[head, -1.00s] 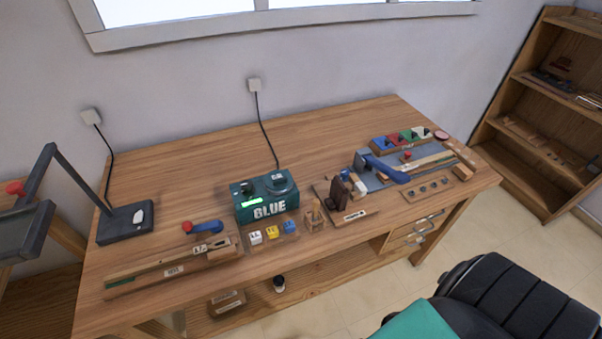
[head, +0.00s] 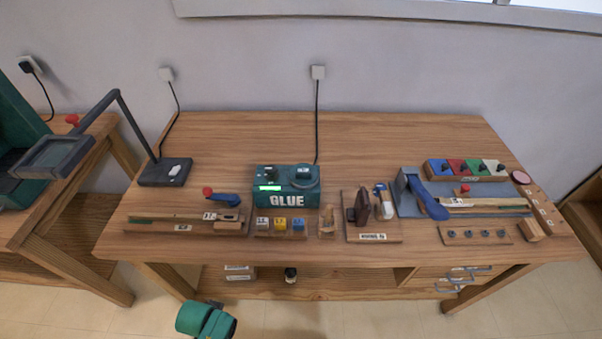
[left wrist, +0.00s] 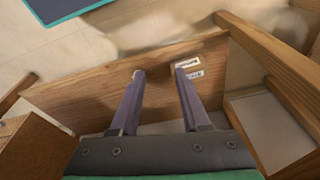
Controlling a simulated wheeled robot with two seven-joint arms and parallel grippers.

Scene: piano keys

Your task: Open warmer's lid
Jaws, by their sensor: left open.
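The glue warmer is a teal box (head: 287,199) marked GLUE with a lit green display, standing near the middle of the workbench in the head view. Its round teal lid (head: 305,178) sits on top at the right, lying flat and looking shut. A dark knob is on top at the left. My left gripper (left wrist: 159,73) is open and empty in the left wrist view, with wooden furniture and floor beyond its fingers. In the head view only a teal part of my arm shows at the bottom edge, below and in front of the bench, well apart from the warmer. My right gripper is not in view.
A magnifier lamp (head: 165,171) stands at the left, and a wooden block with coloured compartments (head: 466,170) at the right. A black cord runs behind the warmer. The back of the bench (head: 240,135) is clear.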

